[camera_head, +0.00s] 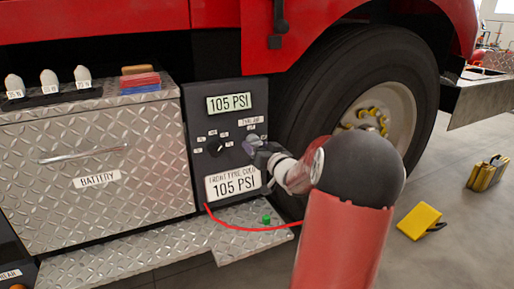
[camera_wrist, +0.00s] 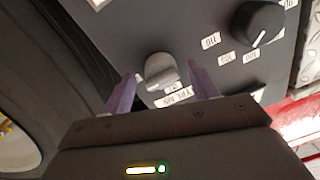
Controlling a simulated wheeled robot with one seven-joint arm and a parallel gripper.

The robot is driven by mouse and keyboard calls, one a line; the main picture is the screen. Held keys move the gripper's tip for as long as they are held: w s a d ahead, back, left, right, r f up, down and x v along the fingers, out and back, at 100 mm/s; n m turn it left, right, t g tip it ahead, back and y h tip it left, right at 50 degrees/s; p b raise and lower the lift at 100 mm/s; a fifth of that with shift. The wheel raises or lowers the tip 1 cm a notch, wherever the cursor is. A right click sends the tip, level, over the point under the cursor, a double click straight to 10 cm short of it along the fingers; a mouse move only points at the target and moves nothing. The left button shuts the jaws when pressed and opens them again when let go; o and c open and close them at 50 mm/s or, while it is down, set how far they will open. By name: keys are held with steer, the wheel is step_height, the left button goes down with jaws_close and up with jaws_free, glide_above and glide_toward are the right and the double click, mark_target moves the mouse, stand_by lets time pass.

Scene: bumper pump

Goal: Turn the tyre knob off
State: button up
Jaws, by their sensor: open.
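The dark control panel (camera_head: 191,118) stands between the battery box and the tyre. In the wrist view a grey knob (camera_wrist: 160,70) sits on the panel beside a small, partly hidden label (camera_wrist: 173,98) that I cannot read fully. My gripper (camera_wrist: 161,72) is open, with one purple finger on each side of this knob; I cannot tell whether they touch it. In the head view my gripper (camera_head: 262,153) is at the panel's right side and partly covers that knob. A separate black knob (camera_head: 214,148) with number labels is to its left; it also shows in the wrist view (camera_wrist: 258,24).
The upper display (camera_head: 229,103) and lower plate (camera_head: 233,184) both read 105 PSI. A large tyre (camera_head: 330,85) stands close on the right. A red hose (camera_head: 235,227) runs below the panel across the metal step (camera_head: 150,245). Yellow chocks (camera_head: 419,221) lie on the floor.

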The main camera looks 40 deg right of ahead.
steer(key=shift+w, duration=0.4)
steer(key=c, duration=0.9)
